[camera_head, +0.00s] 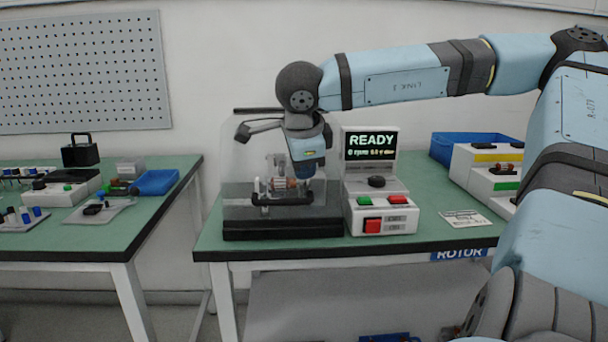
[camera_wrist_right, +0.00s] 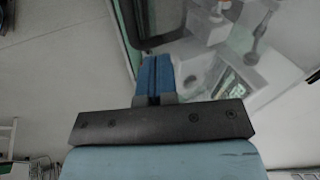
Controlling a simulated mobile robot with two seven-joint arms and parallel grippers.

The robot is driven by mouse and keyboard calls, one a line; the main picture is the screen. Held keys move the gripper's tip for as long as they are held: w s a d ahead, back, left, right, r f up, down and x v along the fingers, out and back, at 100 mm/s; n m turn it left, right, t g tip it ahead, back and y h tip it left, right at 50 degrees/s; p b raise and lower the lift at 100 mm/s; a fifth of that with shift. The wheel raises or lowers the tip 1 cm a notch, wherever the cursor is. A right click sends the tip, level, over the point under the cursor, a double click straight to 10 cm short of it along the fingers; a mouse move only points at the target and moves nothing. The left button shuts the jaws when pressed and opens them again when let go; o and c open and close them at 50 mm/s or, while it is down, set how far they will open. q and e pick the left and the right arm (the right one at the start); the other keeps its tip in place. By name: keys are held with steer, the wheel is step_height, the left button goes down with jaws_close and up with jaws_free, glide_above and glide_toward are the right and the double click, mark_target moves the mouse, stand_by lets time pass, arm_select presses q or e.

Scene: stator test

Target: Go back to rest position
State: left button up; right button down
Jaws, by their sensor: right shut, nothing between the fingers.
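My right arm comes in from the right and bends down at its grey joint. My right gripper (camera_head: 306,172) hangs in front of the test station (camera_head: 284,226), which has a clear cover and a small rotor fixture (camera_head: 286,185) inside. The gripper overlaps the cover in the picture; I cannot tell if it touches. In the right wrist view the blue fingers (camera_wrist_right: 154,68) are shut together and empty, with the station and bench edge beyond them. My left gripper is not in view.
A control box (camera_head: 380,215) with green and red buttons and a screen (camera_head: 370,146) reading READY stands right of the station. White bins (camera_head: 484,160) and a blue tray (camera_head: 440,143) are at the right. Another bench (camera_head: 150,215) with parts stands left, across a gap.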

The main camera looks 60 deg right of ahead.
arm_select(q)
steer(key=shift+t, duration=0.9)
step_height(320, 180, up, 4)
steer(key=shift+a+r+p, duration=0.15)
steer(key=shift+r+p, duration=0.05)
steer(key=shift+p, duration=0.9)
arm_select(e)
steer(key=s+a+r, duration=0.4)
steer(key=s+a, duration=0.1)
steer(key=a, duration=0.2)
steer(key=shift+s+a, duration=0.15)
